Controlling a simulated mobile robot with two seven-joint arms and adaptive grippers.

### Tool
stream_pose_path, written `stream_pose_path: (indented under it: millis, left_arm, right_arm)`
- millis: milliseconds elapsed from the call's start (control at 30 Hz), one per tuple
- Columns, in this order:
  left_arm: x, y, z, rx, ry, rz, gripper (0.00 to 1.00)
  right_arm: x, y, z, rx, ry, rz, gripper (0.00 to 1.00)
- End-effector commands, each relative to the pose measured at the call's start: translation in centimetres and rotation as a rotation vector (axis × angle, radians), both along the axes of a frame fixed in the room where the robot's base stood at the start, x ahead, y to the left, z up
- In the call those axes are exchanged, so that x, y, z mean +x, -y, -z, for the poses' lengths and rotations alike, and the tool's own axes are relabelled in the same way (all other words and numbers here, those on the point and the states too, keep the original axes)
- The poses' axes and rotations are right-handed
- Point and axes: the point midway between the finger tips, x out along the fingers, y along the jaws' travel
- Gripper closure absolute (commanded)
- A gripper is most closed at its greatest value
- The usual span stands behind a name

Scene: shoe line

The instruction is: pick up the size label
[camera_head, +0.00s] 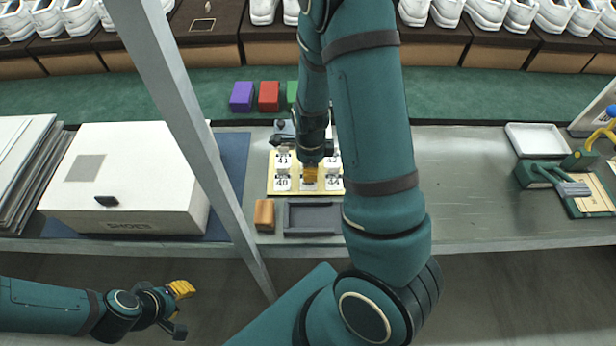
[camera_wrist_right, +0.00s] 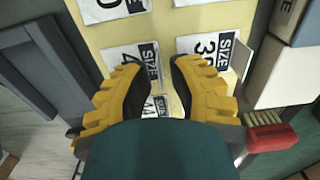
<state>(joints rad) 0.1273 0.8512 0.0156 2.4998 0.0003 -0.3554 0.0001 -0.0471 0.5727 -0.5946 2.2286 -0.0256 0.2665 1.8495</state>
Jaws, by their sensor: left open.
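Several white size labels with black print stand or lie on a pale yellow board (camera_head: 271,187) at mid-bench. Those I can read are the 41 label (camera_head: 283,158), the 40 label (camera_head: 282,183) and the 44 label (camera_head: 334,182). My right gripper (camera_head: 310,178) is over the front middle of the board. In the right wrist view its yellow fingers (camera_wrist_right: 157,72) are apart, with board and part of a label (camera_wrist_right: 157,104) showing between them. My right arm hides part of the board. My left gripper (camera_head: 180,309) is open and empty, off the bench at lower left.
A white shoe box (camera_head: 130,180) is on a blue mat at left, behind a slanted grey post (camera_head: 190,110). A grey tray (camera_head: 313,216) and a brown block (camera_head: 264,214) sit before the board. A white tray (camera_head: 535,140) and green tool (camera_head: 545,175) are at right.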

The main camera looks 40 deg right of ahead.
Motion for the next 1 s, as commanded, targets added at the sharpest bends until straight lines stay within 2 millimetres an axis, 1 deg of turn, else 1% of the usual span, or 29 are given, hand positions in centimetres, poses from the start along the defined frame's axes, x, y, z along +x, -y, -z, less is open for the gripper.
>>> stream_pose_path:
  millis: [33, 133, 500, 600, 667, 767, 900, 1000]
  left_arm:
    - [0.0, 0.0, 0.0, 0.000, 0.000, 0.000, 0.64]
    - [0.0, 0.0, 0.0, 0.000, 0.000, 0.000, 0.64]
    - [0.0, 0.0, 0.0, 0.000, 0.000, 0.000, 0.64]
    - [0.0, 0.0, -0.2, 0.000, -0.001, 0.000, 0.64]
    - [-0.1, 0.0, -0.5, 0.000, -0.002, 0.001, 0.64]
    - [-0.2, 0.0, -1.3, -0.001, -0.005, 0.001, 0.64]
    - [-0.4, 0.1, -2.6, -0.003, -0.011, 0.002, 0.64]
    - [-0.6, 0.1, -3.4, -0.003, -0.014, 0.004, 0.64]
  right_arm:
    - [0.0, 0.0, 0.0, 0.000, 0.000, 0.000, 0.89]
    - [0.0, 0.0, 0.0, 0.000, 0.000, 0.000, 1.00]
    - [0.0, 0.0, 0.0, 0.000, 0.000, 0.000, 1.00]
    - [0.0, 0.0, -0.4, -0.001, 0.001, 0.000, 1.00]
    - [0.1, 0.0, -1.0, -0.001, 0.002, 0.000, 1.00]
    - [0.1, 0.0, -2.7, 0.000, 0.004, 0.000, 1.00]
    - [0.1, 0.0, -5.6, 0.000, 0.004, -0.001, 1.00]
    - [0.1, 0.0, -7.4, 0.000, 0.003, -0.001, 1.00]
